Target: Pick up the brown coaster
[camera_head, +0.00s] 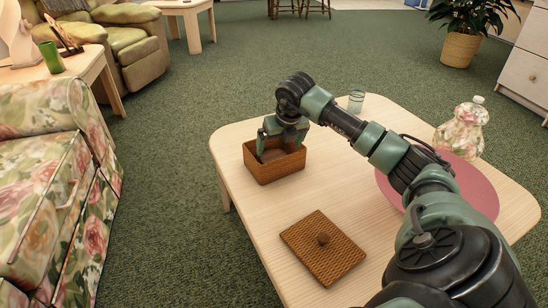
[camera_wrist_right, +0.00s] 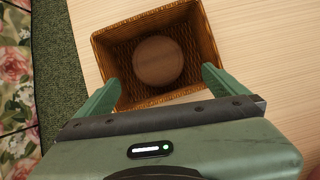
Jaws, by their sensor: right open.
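The brown coaster (camera_wrist_right: 158,61) is round and lies flat inside a woven basket (camera_head: 275,176). The basket (camera_wrist_right: 111,45) is open at the top and stands on the light wooden table. My right gripper (camera_head: 278,143) points down over the basket. In the wrist view its two green fingers (camera_wrist_right: 160,94) are wide apart at the near side of the basket, with the coaster beyond and between them. They do not touch the coaster. My left gripper is not in view.
A woven lid (camera_head: 300,259) with a round knob lies on the table in front of the basket. A pink round plate (camera_head: 483,190), a floral jar (camera_head: 463,130) and a glass (camera_head: 356,98) are on the right part of the table (camera_head: 240,215). A floral sofa (camera_head: 50,180) stands left.

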